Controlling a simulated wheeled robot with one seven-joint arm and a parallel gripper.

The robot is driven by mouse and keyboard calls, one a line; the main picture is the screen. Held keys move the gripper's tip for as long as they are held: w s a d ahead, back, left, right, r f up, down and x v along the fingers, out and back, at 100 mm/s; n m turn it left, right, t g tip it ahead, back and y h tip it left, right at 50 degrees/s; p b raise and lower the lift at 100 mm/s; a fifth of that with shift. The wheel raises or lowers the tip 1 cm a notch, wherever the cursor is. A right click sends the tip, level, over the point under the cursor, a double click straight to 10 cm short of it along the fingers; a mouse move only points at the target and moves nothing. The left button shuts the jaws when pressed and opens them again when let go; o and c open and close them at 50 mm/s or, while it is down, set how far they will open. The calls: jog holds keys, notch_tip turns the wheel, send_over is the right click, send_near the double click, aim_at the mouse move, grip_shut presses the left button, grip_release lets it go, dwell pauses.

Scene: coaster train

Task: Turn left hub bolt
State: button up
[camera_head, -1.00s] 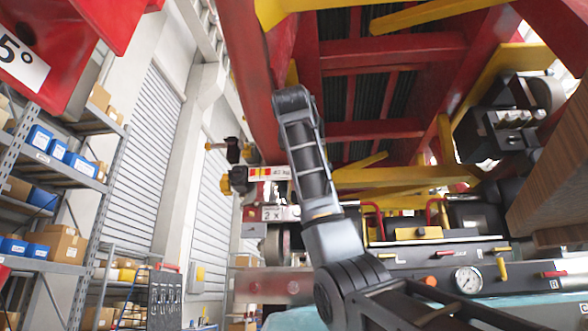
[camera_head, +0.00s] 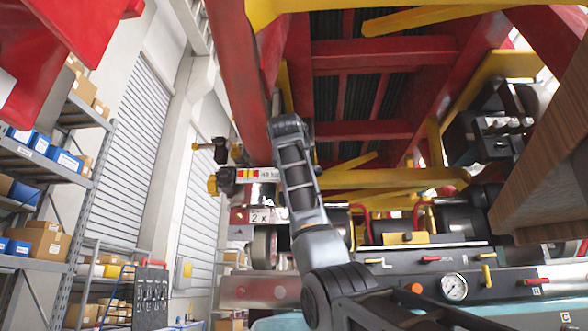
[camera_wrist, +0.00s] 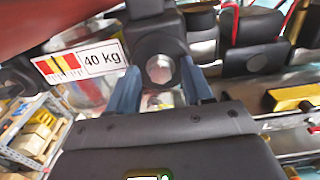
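In the wrist view my gripper (camera_wrist: 160,68) has its two blue-grey fingers apart. A dark round part with a pale, bright centre (camera_wrist: 158,70) shows between the fingertips; it may be the hub bolt, but I cannot tell whether the fingers touch it. A white plate reading "40 kg" with red and yellow marks (camera_wrist: 80,65) is just left of the fingers. In the head view this plate (camera_head: 255,174) is left of my arm. A dark fitting with a yellow end (camera_head: 220,181) sticks out left of it. My gripper is hidden behind my arm there.
Red beams (camera_head: 362,130) and yellow struts (camera_head: 390,178) hang above and behind my arm. A panel with a gauge (camera_head: 454,287) and small levers is low right. A wooden block (camera_head: 540,165) juts in at right. Shelves with boxes (camera_head: 45,240) stand far left.

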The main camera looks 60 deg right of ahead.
grip_shut()
jog(key=shift+m, duration=0.4)
jog(key=shift+s+f+m+p, duration=0.15)
jog(key=shift+m+p, duration=1.1)
jog(key=shift+m, duration=3.6)
jog(key=shift+w+f+m+p, duration=0.15)
jog(key=shift+m+p, duration=1.15)
jog(key=shift+m, duration=3.5)
jog(key=shift+s+f+m+p, duration=0.2)
jog(key=shift+m+p, duration=1.05)
jog(key=shift+m, duration=3.6)
jog(key=shift+w, duration=0.1)
